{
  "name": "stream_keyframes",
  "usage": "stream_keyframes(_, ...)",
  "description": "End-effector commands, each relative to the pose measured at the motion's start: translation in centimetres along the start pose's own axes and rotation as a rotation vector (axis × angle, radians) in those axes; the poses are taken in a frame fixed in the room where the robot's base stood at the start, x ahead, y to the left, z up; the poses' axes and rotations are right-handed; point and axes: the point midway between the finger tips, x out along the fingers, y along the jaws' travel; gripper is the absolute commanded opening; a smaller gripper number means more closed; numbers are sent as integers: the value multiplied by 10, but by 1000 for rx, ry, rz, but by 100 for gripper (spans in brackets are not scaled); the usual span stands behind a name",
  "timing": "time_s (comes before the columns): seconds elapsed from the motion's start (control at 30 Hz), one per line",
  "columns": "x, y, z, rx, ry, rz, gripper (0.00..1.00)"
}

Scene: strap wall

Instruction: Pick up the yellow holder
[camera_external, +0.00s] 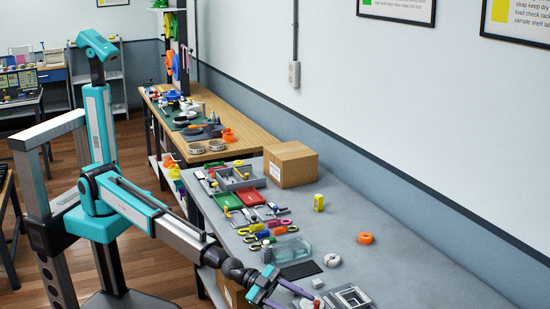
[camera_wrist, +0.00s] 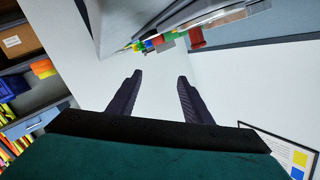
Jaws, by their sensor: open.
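A small upright yellow piece (camera_external: 319,202), which looks like the yellow holder, stands alone on the grey bench, right of the cardboard box's front corner. My gripper (camera_external: 285,297) is at the near edge of the bench, in front of and well apart from it. The jaws are open and nothing shows between them. In the wrist view the two dark fingers of my gripper (camera_wrist: 160,77) are spread against a pale wall. Small coloured things show at the top of that view, too small to tell whether the holder is among them.
The grey bench (camera_external: 405,265) carries an orange ring (camera_external: 365,238), coloured hooks (camera_external: 266,233), a clear tray (camera_external: 288,251), a red tray (camera_external: 250,196) and a cardboard box (camera_external: 291,164). The bench right of the orange ring is clear. A wall runs along its far side.

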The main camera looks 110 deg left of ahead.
Motion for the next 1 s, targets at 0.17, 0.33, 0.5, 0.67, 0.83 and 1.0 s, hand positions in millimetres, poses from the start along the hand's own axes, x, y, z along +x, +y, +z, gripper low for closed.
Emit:
stream_keyframes(0.17,3,-104,3,161,-7,-106,45)
stream_keyframes(0.33,-5,-196,10,340,-37,-192,45)
stream_keyframes(0.5,-21,-274,29,544,-104,-246,45)
stream_keyframes(0.67,-38,-323,56,732,-194,-254,45)
stream_keyframes(0.83,-58,-357,94,923,-310,-228,45)
stream_keyframes(1.0,-81,-382,135,1108,-441,-180,45)
